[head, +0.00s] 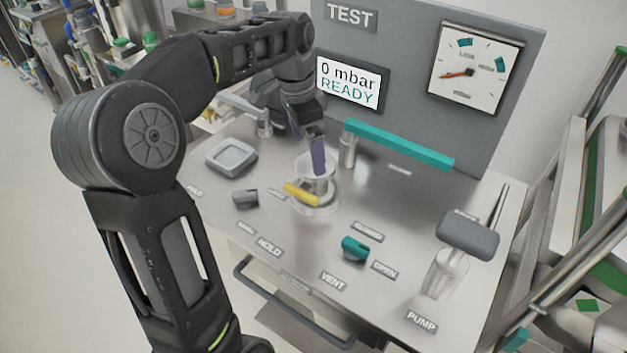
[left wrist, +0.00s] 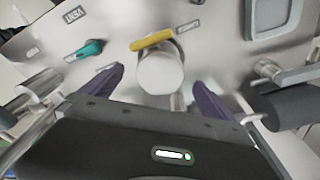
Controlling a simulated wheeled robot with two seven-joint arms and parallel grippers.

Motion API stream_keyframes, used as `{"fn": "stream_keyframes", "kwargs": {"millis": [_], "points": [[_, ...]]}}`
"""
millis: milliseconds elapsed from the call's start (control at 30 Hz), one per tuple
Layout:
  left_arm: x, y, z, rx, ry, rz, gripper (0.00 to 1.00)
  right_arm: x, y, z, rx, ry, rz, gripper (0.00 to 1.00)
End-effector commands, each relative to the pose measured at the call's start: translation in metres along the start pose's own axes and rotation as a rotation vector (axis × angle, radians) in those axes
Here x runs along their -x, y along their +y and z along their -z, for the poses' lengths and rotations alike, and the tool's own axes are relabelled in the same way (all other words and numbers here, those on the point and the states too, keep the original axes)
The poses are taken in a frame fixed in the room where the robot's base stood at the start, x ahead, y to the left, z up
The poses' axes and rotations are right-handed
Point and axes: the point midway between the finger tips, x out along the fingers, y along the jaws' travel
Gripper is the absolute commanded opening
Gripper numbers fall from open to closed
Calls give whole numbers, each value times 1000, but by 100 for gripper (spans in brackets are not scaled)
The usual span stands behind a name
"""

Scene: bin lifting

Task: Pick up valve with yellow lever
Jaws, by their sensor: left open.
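The valve with the yellow lever stands on the grey metal bench (head: 400,205). In the head view its yellow lever (head: 301,194) points to the left, and a clear round base shows around its body. In the left wrist view the pale round valve body (left wrist: 160,75) lies between my fingers, with the yellow lever (left wrist: 151,40) beyond it. My left gripper (head: 308,150) is open, its purple fingers close above the valve. In the left wrist view the gripper (left wrist: 157,80) has one finger on each side of the valve body, with gaps. My right gripper is not in view.
A teal knob (head: 355,248), a grey knob (head: 245,197) and a square grey tray (head: 231,156) sit nearby. A long teal lever (head: 400,145) on a post is behind. A grey-handled pump (head: 468,236) stands right. An upright panel (head: 400,60) bounds the back.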

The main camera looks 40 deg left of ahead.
Motion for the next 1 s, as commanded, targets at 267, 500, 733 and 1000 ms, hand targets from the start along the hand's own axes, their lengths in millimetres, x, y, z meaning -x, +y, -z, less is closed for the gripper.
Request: {"fn": "stream_keyframes", "kwargs": {"millis": [267,500,733,1000], "points": [[-36,-2,2,0,-3,-3,100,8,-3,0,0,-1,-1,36],[-50,-3,3,-1,0,-1,100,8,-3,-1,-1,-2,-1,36],[-50,-3,3,0,0,0,100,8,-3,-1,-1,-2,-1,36],[-50,-3,3,0,0,0,100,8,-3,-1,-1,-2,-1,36]]}}
